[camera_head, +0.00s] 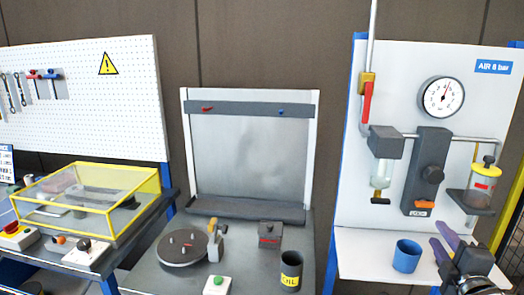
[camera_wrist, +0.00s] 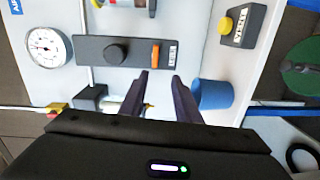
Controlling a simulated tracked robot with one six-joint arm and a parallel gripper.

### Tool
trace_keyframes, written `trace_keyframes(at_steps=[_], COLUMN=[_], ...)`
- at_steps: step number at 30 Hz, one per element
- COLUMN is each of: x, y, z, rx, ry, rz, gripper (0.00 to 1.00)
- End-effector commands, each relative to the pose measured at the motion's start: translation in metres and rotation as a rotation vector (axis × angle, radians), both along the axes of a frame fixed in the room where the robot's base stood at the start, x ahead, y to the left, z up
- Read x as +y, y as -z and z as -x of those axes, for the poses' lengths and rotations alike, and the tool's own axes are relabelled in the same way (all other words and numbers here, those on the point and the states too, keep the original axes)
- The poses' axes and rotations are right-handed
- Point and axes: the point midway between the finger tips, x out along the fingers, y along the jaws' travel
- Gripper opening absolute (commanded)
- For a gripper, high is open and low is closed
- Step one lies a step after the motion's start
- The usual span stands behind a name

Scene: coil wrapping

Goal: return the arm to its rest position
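My gripper (camera_head: 452,240) is at the lower right in the head view, in front of the air panel and above its shelf. In the wrist view my gripper (camera_wrist: 160,78) shows two dark fingers with a clear gap and nothing between them. It is open and empty. A blue cup (camera_head: 406,256) stands on the shelf to the left of my gripper in the head view. In the wrist view the blue cup (camera_wrist: 213,94) appears just right of the fingers, and I cannot tell the exact distance. Most of my arm is out of view.
The air panel (camera_head: 400,85) carries a gauge (camera_head: 442,97), a dark regulator block (camera_head: 428,170) and a yellow-topped bowl (camera_head: 483,180). A bench with a turntable (camera_head: 183,247) and a dark cup (camera_head: 291,270) stands centre. A yellow-framed guard (camera_head: 95,195) is at left.

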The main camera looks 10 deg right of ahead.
Motion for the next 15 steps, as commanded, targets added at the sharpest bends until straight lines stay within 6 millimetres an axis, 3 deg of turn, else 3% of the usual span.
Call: trace_keyframes(at_steps=[7, 15], x=[0.028, 0.07], y=[-0.002, 0.005], z=[-0.015, -0.015], rx=[0.043, 0.087], ry=[0.096, 0.209], rz=[-0.207, -0.475], gripper=[0.3, 0.3])
